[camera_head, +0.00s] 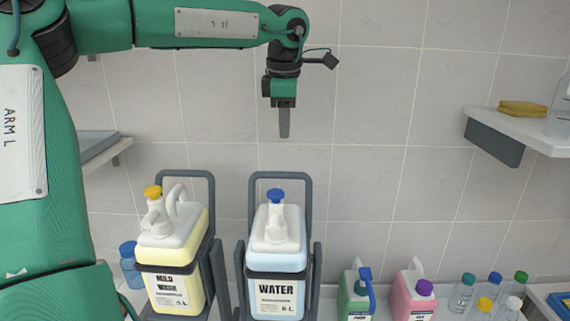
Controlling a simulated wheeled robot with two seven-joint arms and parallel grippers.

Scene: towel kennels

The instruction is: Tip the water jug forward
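The water jug (279,262) is white and pale blue, with a blue cap and a "WATER" label. It stands upright in a dark grey frame (308,210) at the lower middle. My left gripper (284,124) hangs pointing down in front of the tiled wall, above the jug in the picture and apart from it. Its fingers show edge-on as one grey strip, so I cannot tell whether they are open or shut. Nothing shows held in it. My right gripper is not in view.
A yellow jug (172,257) stands in a similar frame to the left. Green (355,292) and pink (413,298) containers and several small bottles stand to the right. A shelf (520,130) with a folded yellow cloth (522,107) juts from the right wall.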

